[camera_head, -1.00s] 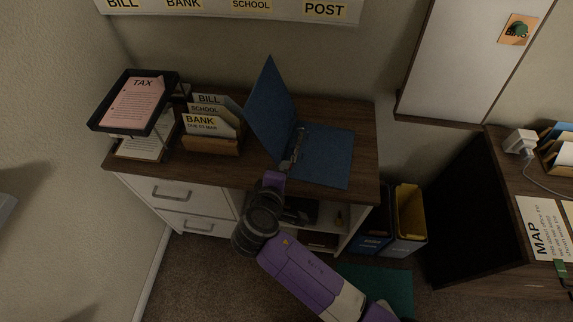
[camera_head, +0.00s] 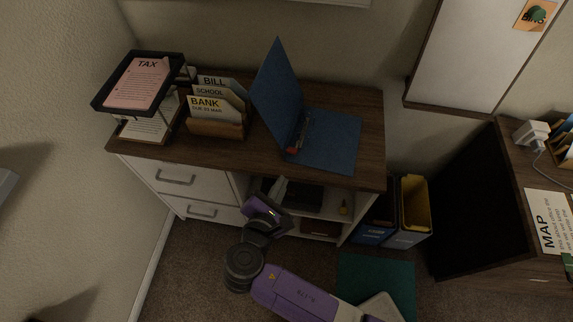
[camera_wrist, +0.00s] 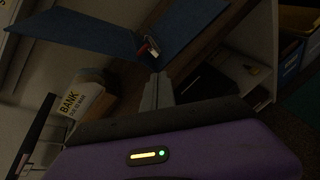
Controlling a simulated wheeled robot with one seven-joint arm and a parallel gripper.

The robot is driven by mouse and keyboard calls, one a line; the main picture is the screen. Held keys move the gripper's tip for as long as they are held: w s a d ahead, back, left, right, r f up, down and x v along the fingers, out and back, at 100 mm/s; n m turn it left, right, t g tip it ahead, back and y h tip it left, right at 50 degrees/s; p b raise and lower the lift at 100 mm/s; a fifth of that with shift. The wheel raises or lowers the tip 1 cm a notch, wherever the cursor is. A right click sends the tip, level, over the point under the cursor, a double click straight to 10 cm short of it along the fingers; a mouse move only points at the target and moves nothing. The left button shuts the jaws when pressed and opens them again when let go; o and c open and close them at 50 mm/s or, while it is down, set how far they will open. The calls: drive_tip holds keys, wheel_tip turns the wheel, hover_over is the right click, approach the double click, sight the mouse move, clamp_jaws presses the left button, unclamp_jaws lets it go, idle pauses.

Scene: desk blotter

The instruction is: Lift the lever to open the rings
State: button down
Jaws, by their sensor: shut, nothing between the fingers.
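A blue binder (camera_head: 332,143) lies open on the wooden cabinet top, its left cover standing up at a tilt. The metal ring mechanism (camera_head: 303,130) runs along its spine, with a small red-tipped lever (camera_head: 293,150) at its near end. Whether the rings are open is too small to tell. My gripper (camera_head: 281,184) is in front of the cabinet's front edge, apart from the binder. In the wrist view the fingers (camera_wrist: 157,84) are shut and empty, pointing toward the lever (camera_wrist: 153,50) and the binder (camera_wrist: 205,25).
A card sorter (camera_head: 217,128) and a tiered paper tray (camera_head: 118,108) stand left of the binder. Below is an open shelf (camera_head: 329,227) in the cabinet. File boxes (camera_head: 413,205) stand on the floor at right. Bare wood (camera_head: 371,120) shows right of the binder.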

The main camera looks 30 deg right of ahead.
sight(286, 175)
drive_tip(key=s+a+f+n+t, duration=0.1)
drive_tip(key=s+a+n, duration=0.2)
drive_tip(key=n, duration=0.4)
drive_tip(key=shift+h, duration=0.4)
drive_tip(key=x, duration=1)
drive_tip(key=shift+f+b, duration=0.1)
drive_tip(key=shift+b, duration=0.2)
drive_tip(key=r, duration=0.1)
drive_tip(key=w+r+p, duration=0.1)
drive_tip(key=shift+d+r, duration=0.25)
drive_tip(key=shift+d, duration=0.1)
drive_tip(key=shift+w+d+r, duration=0.25)
drive_tip(key=shift+r, duration=0.3)
drive_tip(key=shift+p, duration=0.3)
